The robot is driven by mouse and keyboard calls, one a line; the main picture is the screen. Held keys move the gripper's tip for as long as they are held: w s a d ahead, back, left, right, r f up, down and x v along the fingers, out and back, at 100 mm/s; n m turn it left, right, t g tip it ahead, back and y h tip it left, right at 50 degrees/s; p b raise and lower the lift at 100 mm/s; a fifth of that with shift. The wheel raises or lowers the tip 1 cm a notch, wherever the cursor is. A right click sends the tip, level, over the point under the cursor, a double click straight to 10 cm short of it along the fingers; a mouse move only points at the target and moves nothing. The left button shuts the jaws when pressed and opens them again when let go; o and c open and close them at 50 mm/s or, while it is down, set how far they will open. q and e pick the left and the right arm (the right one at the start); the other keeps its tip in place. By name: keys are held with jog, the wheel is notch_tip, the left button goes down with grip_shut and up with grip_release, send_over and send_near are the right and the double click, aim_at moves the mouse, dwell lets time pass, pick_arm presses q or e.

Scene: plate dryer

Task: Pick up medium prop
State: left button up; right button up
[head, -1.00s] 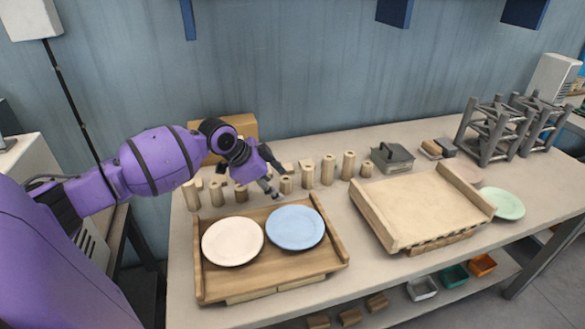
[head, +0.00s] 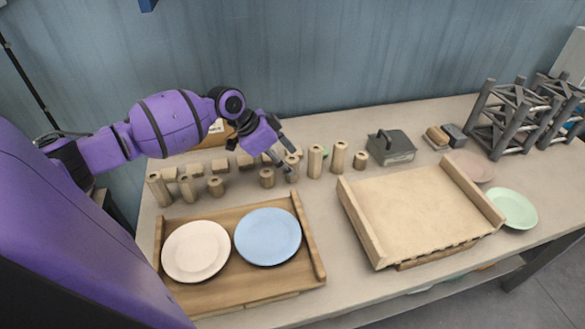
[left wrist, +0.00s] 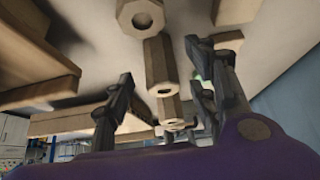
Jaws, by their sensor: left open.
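Wooden props with holes in their ends stand in a row behind the left tray. A middle-height one (head: 292,171) is at my left gripper, with a short one (head: 267,178) to its left and taller ones (head: 316,160) to its right. My left gripper (head: 283,163) is open, its fingers low beside the middle-height prop and partly hiding it. In the left wrist view, the open fingers (left wrist: 160,100) have a line of props (left wrist: 158,62) showing between them. I cannot tell whether either finger touches a prop. My right gripper is not in view.
A wooden tray (head: 172,284) holds a pinkish plate (head: 196,251) and a blue plate (head: 268,237). An empty wooden tray (head: 420,208) lies to the right. A grey lidded box (head: 390,148) and grey racks (head: 505,120) stand behind. A green plate (head: 514,208) is far right.

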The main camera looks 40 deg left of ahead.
pick_arm(q)
jog(key=x, duration=0.4)
jog(key=shift+a+r, duration=0.1)
grip_shut()
